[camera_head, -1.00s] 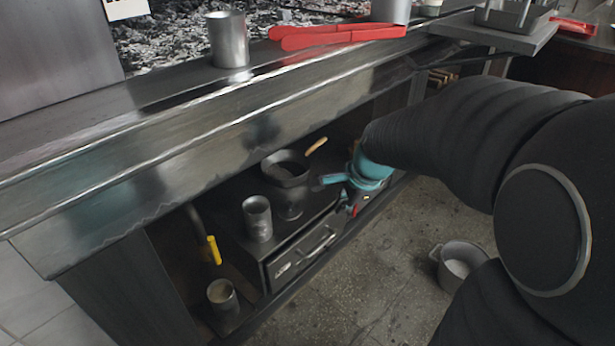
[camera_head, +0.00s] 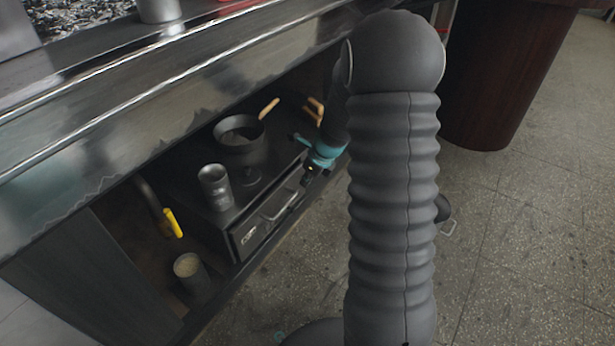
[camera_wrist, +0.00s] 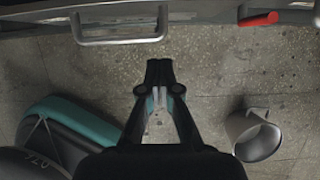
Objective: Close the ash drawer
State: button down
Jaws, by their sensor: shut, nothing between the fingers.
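The ash drawer (camera_head: 243,238) has a dark metal front with a pale bar handle (camera_head: 276,206), low under the grill counter. In the wrist view the drawer front (camera_wrist: 180,18) runs along the top edge, with its handle (camera_wrist: 118,40) at upper left. I cannot tell how far the drawer stands out. My gripper (camera_wrist: 160,68) is shut and empty, over the floor in front of the drawer and apart from it, to the right of the handle. In the head view my gripper (camera_head: 306,178) is small and partly hidden beside the right end of the drawer.
A metal cup (camera_head: 215,188) and a dark pot (camera_head: 240,142) stand above the drawer. Another cup (camera_head: 192,275) and a yellow-handled tool (camera_head: 172,222) are at left. A grey pot (camera_wrist: 252,133) is on the floor at right. Open floor lies ahead.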

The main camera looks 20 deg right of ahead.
aim_at(283, 181)
jog(key=w+a+f, duration=0.1)
jog(key=w+a+f+b, duration=0.1)
jog(key=f, duration=0.1)
jog(key=w+a+f, duration=0.1)
jog(key=w+f, duration=0.1)
jog(key=shift+w+a, duration=0.35)
jog(key=shift+w, duration=0.1)
jog(key=shift+w+a+r+p, duration=0.2)
jog(key=shift+w+a+p, duration=0.4)
jog(key=shift+w+p, duration=0.35)
jog(key=shift+w+a+f, duration=0.15)
jog(key=shift+w, duration=0.05)
